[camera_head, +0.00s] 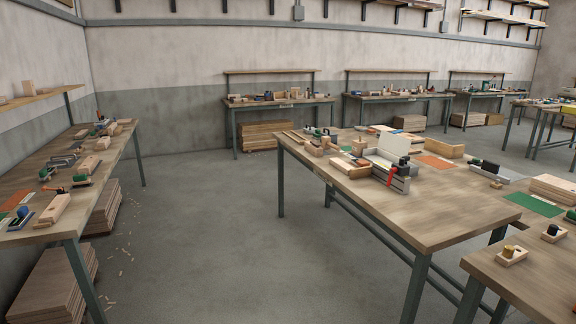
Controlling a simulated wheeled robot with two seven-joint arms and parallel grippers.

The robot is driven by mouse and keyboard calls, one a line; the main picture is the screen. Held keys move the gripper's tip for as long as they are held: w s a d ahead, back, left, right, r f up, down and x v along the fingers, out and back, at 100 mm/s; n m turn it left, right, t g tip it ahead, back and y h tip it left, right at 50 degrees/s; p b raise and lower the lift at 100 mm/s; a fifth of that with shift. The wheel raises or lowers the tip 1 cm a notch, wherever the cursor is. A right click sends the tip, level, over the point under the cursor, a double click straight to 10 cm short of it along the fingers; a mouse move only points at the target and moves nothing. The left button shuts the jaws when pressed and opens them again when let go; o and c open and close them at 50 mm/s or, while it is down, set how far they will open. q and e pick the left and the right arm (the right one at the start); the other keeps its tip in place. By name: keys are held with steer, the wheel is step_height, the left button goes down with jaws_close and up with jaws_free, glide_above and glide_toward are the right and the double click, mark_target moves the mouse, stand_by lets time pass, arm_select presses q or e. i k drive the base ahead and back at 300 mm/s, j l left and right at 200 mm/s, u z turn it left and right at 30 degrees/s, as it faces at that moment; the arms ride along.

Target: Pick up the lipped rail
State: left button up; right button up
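I cannot tell for certain which piece is the lipped rail. The middle table (455,220) carries several wooden pieces, among them a wooden block (351,167) and a longer light wooden piece (444,149) at the back. Beside the block stands a grey metal device (391,178) with a red part and a pale upright panel (383,145). Neither of my grippers is in view.
A long bench (90,190) runs along the left wall with tools and wood blocks. Another table (545,270) stands at the lower right, close to the middle table. Boards (55,290) are stacked under the left bench. The grey floor (210,240) between is open, with scattered shavings.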

mark_target(316, 151)
steer(key=i, duration=2.65)
steer(key=i+j+z, duration=0.1)
steer(key=i, duration=1.2)
steer(key=i+j, duration=0.15)
steer(key=i, duration=1.2)
